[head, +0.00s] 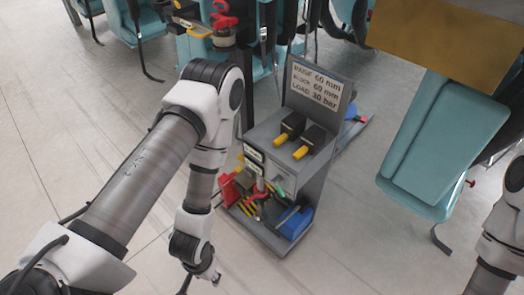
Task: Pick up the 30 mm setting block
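No block with a readable 30 mm marking shows. Two black blocks with yellow ends, one on the left (290,126) and one on the right (310,142), lie on the upper shelf of a grey stand (316,172); any size marks on them are too small to read. My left gripper (199,281) hangs low, left of the stand and apart from it. Its fingers are small and dark, and I cannot tell whether they are open. My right arm shows only at the right edge, and its gripper is out of view.
A sign (317,85) on the stand reads raise 60 mm, block 60 mm, load 30 bar. The lower tray holds a red item (228,192), a blue item (295,222) and yellow pieces. Teal seats (449,138) hang at right. Floor in front is clear.

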